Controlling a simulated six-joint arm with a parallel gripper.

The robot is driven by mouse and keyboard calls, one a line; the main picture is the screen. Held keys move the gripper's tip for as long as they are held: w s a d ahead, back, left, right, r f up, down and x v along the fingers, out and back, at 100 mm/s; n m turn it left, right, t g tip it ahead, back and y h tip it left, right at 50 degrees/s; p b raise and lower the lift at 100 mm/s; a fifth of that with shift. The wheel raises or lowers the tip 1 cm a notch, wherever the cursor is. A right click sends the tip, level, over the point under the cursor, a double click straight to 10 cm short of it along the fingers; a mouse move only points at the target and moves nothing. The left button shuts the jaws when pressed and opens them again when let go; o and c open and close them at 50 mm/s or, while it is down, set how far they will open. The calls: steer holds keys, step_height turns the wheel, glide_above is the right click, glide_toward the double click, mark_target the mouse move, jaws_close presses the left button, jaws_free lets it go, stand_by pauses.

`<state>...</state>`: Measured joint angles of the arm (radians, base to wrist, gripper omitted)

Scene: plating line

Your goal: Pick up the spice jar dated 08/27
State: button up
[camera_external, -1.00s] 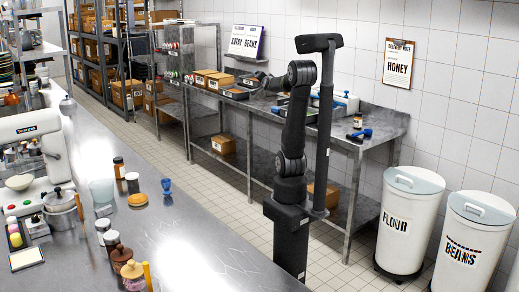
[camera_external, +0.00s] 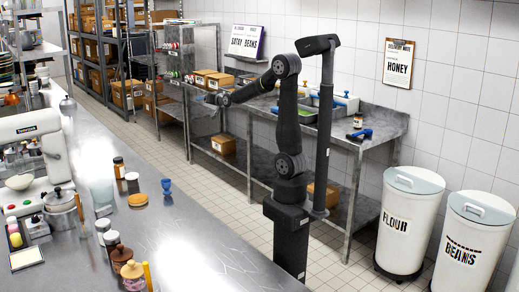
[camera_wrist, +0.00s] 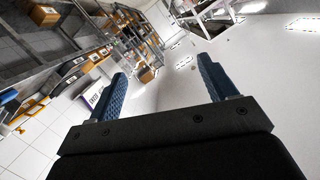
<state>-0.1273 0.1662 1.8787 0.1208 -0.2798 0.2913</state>
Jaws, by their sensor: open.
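Several jars stand on the steel counter in the external view: a dark-capped amber jar (camera_external: 119,168), a dark-lidded jar (camera_external: 132,183), and a front cluster including a brown-lidded jar (camera_external: 122,260) and a tan-lidded jar (camera_external: 133,276). Another small jar (camera_external: 358,121) stands on the back table. Their dates are too small to read, so I cannot tell which is 08/27. My gripper (camera_external: 212,99) is raised to the right of the counter, apart from the jars. In the wrist view its blue fingers (camera_wrist: 162,72) are spread and empty, with no jar visible between them.
The steel counter (camera_external: 205,225) has bare room at its centre and right. A blue egg-cup-like item (camera_external: 166,187), a glass (camera_external: 102,191) and a white mixer (camera_external: 35,140) stand on it. The back table (camera_external: 385,125) holds trays. White bins (camera_external: 408,222) stand at right.

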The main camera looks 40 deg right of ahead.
steer(key=a+f+n+g+y, duration=0.25)
steer(key=a+f+n, duration=0.2)
steer(key=a, duration=0.75)
steer(key=n+g+y, duration=0.4)
steer(key=n+y, duration=0.2)
steer(key=n, duration=0.3)
glide_toward(123, 164)
steer(key=x, duration=0.7)
steer(key=shift+a+f, duration=0.15)
steer(key=shift+f, duration=0.2)
steer(key=shift+w+x, duration=0.2)
steer(key=shift+x, duration=2.45)
steer(key=shift+r, duration=0.2)
steer(key=c, duration=1.2)
